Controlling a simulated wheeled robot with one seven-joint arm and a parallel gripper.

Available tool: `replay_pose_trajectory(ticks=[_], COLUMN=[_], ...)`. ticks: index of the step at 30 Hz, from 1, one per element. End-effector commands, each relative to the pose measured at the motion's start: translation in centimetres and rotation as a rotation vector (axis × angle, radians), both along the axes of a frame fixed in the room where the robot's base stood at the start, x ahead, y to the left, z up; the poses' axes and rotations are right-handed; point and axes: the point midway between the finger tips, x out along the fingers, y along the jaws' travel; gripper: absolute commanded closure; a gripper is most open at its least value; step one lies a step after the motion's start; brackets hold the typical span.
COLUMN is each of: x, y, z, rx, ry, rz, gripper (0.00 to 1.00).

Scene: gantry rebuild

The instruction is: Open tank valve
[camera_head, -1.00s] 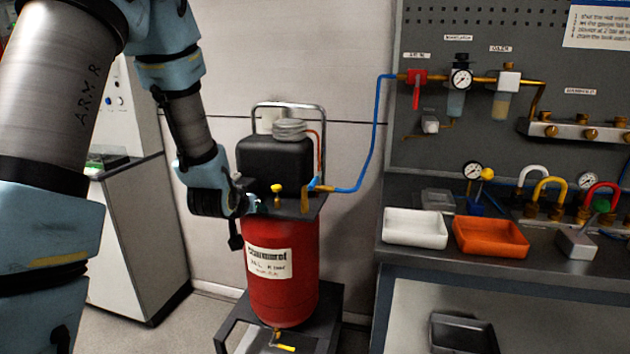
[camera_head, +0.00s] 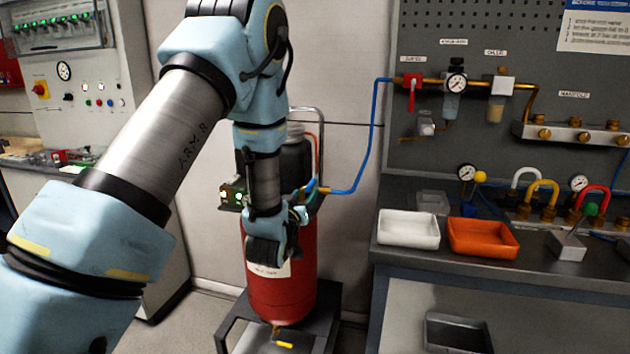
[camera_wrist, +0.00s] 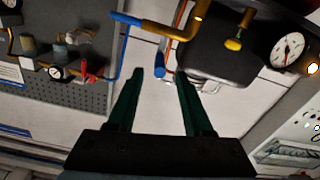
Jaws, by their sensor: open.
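The red tank (camera_head: 285,285) stands on a low dark stand, partly hidden behind my arm. A blue lever-like part (camera_head: 311,185) shows at its top right, where a brass pipe meets a blue hose.
The blue hose (camera_head: 370,145) runs up to the panel's red valve (camera_head: 411,82). The bench at right holds white (camera_head: 408,229) and orange (camera_head: 482,238) trays.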

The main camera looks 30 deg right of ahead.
Motion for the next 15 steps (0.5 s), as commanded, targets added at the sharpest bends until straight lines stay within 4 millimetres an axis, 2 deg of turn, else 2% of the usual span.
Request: replay_pose_trajectory(ticks=[9,15], x=[4.2,6.3], y=[-3.9,-5.8], z=[0.4,0.2], rx=[0.001,0.001], ry=[0.001,0.000], rz=[-0.001,0.000], gripper=[0.49,0.49])
